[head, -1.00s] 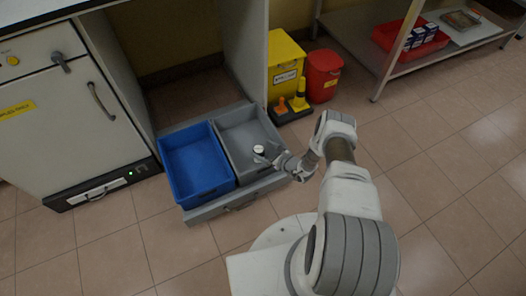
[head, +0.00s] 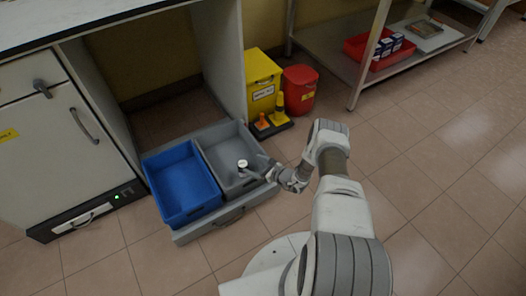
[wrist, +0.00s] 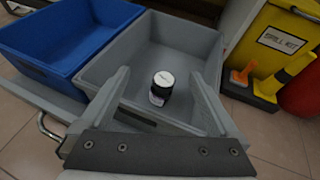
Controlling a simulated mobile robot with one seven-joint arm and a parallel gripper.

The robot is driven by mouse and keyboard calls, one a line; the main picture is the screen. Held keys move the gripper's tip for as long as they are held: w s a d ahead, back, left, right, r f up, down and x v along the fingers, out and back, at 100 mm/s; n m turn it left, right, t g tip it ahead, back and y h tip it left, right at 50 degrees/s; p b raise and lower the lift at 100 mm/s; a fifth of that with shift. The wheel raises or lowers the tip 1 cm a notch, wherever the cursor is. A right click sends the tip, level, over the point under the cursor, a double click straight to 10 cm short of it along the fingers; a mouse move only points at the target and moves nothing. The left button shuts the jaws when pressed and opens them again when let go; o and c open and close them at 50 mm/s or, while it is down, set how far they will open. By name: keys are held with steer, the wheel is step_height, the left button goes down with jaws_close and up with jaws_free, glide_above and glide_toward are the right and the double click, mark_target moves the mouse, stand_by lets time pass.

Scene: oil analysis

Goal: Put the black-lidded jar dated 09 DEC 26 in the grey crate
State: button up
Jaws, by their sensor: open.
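A jar stands upright on the floor of the grey crate (wrist: 128,113). Its black lid has a white top, seen in the wrist view (wrist: 163,79) and, small, in the head view (head: 242,163). A pale label shows low on its side, but its date is too small to read. My gripper (wrist: 160,72) is open, its two fingers spread either side of the jar in the picture, with clear gaps and no contact visible. In the head view my gripper (head: 263,170) is at the right side of the grey crate (head: 221,139).
A blue crate (head: 181,178) sits left of the grey one, both in a grey pull-out tray (head: 207,229). A yellow bin (head: 262,84), a red bin (head: 299,88) and yellow and orange items stand behind right. Open tiled floor lies right.

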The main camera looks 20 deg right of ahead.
steer(key=w+a+r+n+g+y, duration=0.15)
steer(key=r+n, duration=0.25)
steer(key=r, duration=0.6)
steer(key=w+a+r+n+g+y, duration=0.1)
steer(key=a+r+n+g, duration=0.2)
steer(key=r, duration=0.7)
steer(key=w+a+r+n+g+y, duration=0.1)
steer(key=w+a+r+n+y, duration=0.3)
steer(key=r, duration=0.6)
steer(key=s+a+r+n+g+h, duration=0.1)
steer(key=s+r+n+g+h, duration=0.1)
steer(key=s+r+n, duration=0.35)
steer(key=s+a+r+n+g+h, duration=0.25)
steer(key=s+r, duration=0.35)
steer(key=r, duration=0.5)
steer(key=s+d+r+n+t+h, duration=0.1)
steer(key=s+d+r+n+h, duration=0.1)
steer(key=s, duration=0.7)
steer(key=s+d+r+n+t+h, duration=0.1)
steer(key=s+d+r+n+h, duration=0.2)
steer(key=s+r, duration=0.4)
steer(key=s+d+r+n+t+h, duration=0.2)
steer(key=s+d+r+n+h, duration=0.1)
steer(key=s, duration=0.8)
step_height(320, 180, up, 2)
steer(key=shift+s+r+n+h, duration=0.25)
steer(key=shift+n+h, duration=0.25)
steer(key=shift+n, duration=0.5)
